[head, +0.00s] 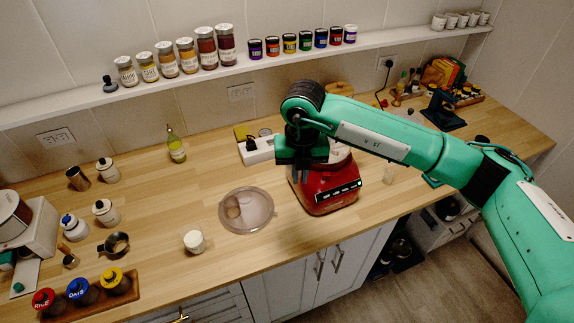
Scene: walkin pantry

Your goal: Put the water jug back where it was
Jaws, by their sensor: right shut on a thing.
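My right gripper (304,166) points down over the red appliance (328,192) near the counter's front edge. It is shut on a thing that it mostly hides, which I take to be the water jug. A pale rounded part (340,153) shows just right of the gripper; I cannot tell whether it belongs to the jug or to the appliance. My left gripper is not in view.
A white jar (194,241) stands left of the see-through vessel, near the front edge. An oil bottle (176,148) and a white power strip (257,151) are further back. Jars line the wall shelf (180,84). The wooden counter (150,200) is clear at middle left.

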